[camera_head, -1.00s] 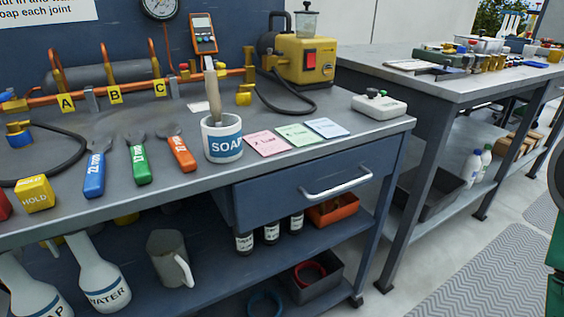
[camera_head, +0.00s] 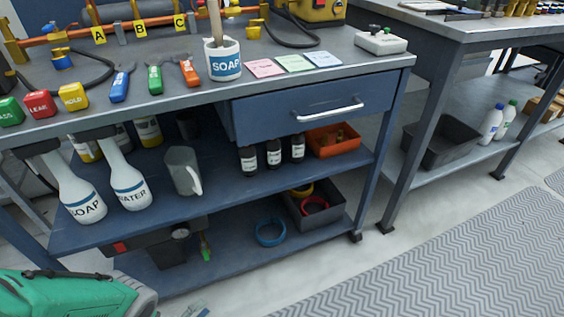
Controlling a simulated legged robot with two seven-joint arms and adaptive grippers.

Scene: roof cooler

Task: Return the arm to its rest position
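My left arm (camera_head: 70,296) comes in at the bottom left, green with a grey end, low in front of the bench. Only a small part of what looks like my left gripper (camera_head: 195,310) shows at the bottom edge. Its fingers are mostly cut off, so I cannot tell if it is open or shut. It is apart from the bench and its shelves. My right arm and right gripper are out of view.
The blue workbench drawer (camera_head: 305,108) is shut. The SOAP cup (camera_head: 224,66) with a brush stands on top. White SOAP (camera_head: 83,205) and WATER (camera_head: 130,187) bottles stand on the middle shelf. A grey zigzag mat (camera_head: 450,255) lies on open floor at right.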

